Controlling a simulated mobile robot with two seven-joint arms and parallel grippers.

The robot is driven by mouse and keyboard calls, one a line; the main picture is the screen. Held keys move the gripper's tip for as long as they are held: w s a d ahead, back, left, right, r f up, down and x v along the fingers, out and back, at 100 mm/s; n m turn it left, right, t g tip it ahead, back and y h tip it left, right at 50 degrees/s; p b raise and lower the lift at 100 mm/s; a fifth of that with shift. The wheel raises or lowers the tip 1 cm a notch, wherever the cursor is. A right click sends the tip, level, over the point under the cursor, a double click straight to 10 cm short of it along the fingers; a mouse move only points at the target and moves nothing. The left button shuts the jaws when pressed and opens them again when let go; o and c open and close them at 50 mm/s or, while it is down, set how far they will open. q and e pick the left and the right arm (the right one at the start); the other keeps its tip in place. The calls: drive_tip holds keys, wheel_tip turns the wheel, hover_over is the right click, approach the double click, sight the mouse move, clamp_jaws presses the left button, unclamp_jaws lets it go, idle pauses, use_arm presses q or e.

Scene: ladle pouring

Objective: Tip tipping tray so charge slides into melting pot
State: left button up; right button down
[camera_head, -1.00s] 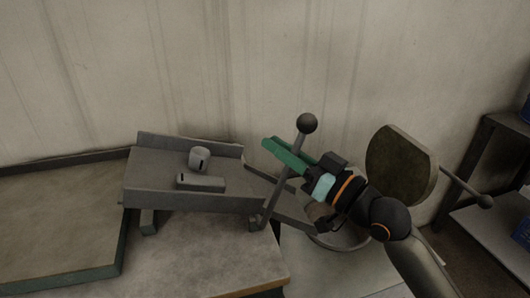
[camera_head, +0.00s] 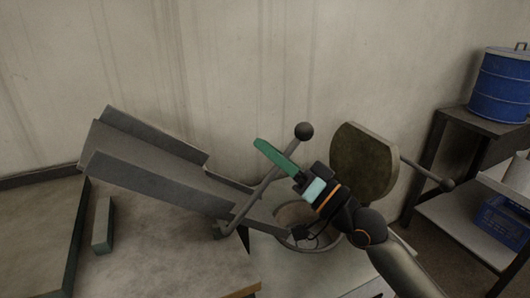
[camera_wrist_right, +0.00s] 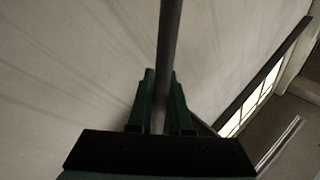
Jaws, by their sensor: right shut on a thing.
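The grey tipping tray (camera_head: 160,172) is tilted, its left end raised and its right end low, sloping toward the melting pot (camera_head: 284,238). Its lever (camera_head: 262,187), topped by a dark ball, rises beside the low end. My right gripper (camera_head: 276,160) is shut on the lever; the right wrist view shows the lever shaft (camera_wrist_right: 169,45) between its green fingers (camera_wrist_right: 162,103). The charge does not show on the tray. The pot is partly hidden by my right arm, and its inside is hard to see. My left gripper is not in view.
The pot's round lid (camera_head: 364,162) stands open behind my right wrist, with a handle reaching right. A small block (camera_head: 103,225) stands on the bench under the raised tray end. A rack (camera_head: 470,205) with a blue drum (camera_head: 499,84) is at the right.

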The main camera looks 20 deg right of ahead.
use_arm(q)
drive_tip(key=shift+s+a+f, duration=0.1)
use_arm(e)
drive_tip(key=shift+d+f, duration=0.1)
drive_tip(key=shift+f, duration=0.05)
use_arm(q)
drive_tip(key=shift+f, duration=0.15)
use_arm(e)
drive_tip(key=c, duration=0.8)
unclamp_jaws()
drive_tip(key=shift+c, duration=0.2)
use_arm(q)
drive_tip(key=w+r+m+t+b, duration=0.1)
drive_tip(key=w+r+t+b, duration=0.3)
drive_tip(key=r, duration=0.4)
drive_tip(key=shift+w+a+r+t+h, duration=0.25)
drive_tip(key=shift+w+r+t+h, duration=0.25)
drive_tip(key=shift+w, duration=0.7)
use_arm(e)
drive_tip(key=v, duration=1.2)
drive_tip(key=shift+s, duration=0.2)
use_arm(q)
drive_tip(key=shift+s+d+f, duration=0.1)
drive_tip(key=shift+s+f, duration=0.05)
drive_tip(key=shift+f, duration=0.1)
use_arm(e)
drive_tip(key=shift+d+f, duration=0.1)
drive_tip(key=shift+d, duration=0.05)
